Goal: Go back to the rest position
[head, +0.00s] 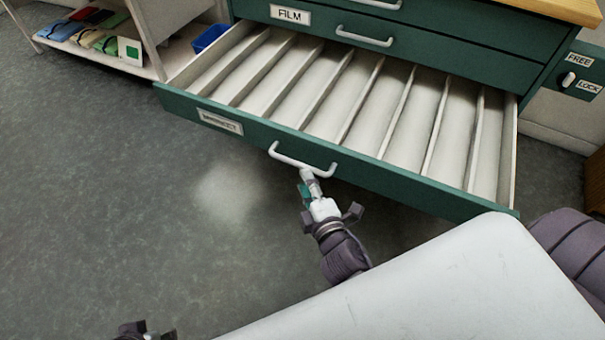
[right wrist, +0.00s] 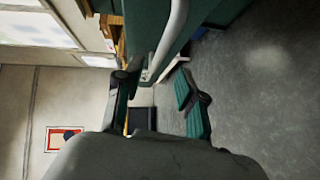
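My right gripper (head: 308,180) is at the white handle (head: 300,160) of the pulled-out green drawer (head: 360,172). In the right wrist view its two teal fingers (right wrist: 155,82) stand apart, and the handle (right wrist: 176,35) runs between or just beyond them. I see nothing held, but whether a finger touches the handle I cannot tell. My left gripper (head: 145,333) shows only as a dark piece at the bottom edge of the head view; its fingers are not clear.
The open drawer has several empty, divided slots. A closed FILM drawer (head: 345,33) is above it. A white shelf (head: 100,62) with coloured packets and a blue bin (head: 209,38) stand at the left. A FREE/LOCK switch (head: 568,80) is at the right. Grey floor (head: 110,190) is clear at the left.

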